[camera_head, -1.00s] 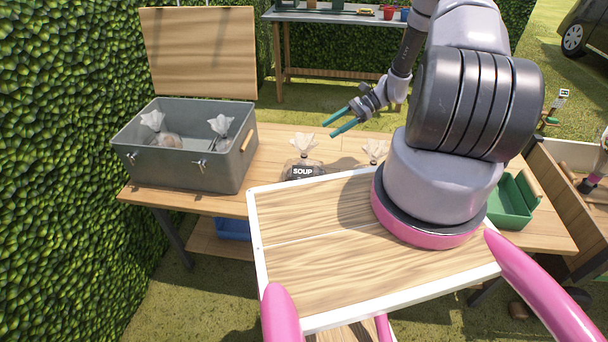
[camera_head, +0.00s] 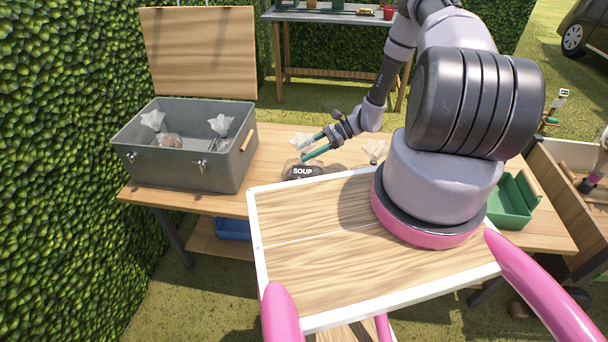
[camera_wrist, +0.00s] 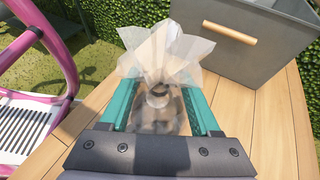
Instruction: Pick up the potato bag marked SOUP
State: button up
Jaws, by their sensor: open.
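The potato bag marked SOUP (camera_head: 302,171) stands on the wooden table (camera_head: 270,160), with a dark label and a gathered translucent top. My gripper (camera_head: 308,147) is open at the bag's top, its teal fingers pointing left. In the wrist view the bag's flared top (camera_wrist: 165,55) shows between and beyond the two teal fingers (camera_wrist: 162,105). The neck and the lower bag lie between the fingers, partly see-through. The fingers are apart, and I cannot tell whether either touches the bag.
A grey open box (camera_head: 190,170) with bags inside stands at the table's left, its handle (camera_wrist: 229,32) near the fingers in the wrist view. Another bag top (camera_head: 374,150) is right of the SOUP bag. A green crate (camera_head: 512,207) stands farther right. My tray borders the table's front.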

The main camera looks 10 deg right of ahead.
jog(key=shift+a+f, duration=0.2)
jog(key=shift+a, duration=0.3)
grip_shut()
dwell(1.1)
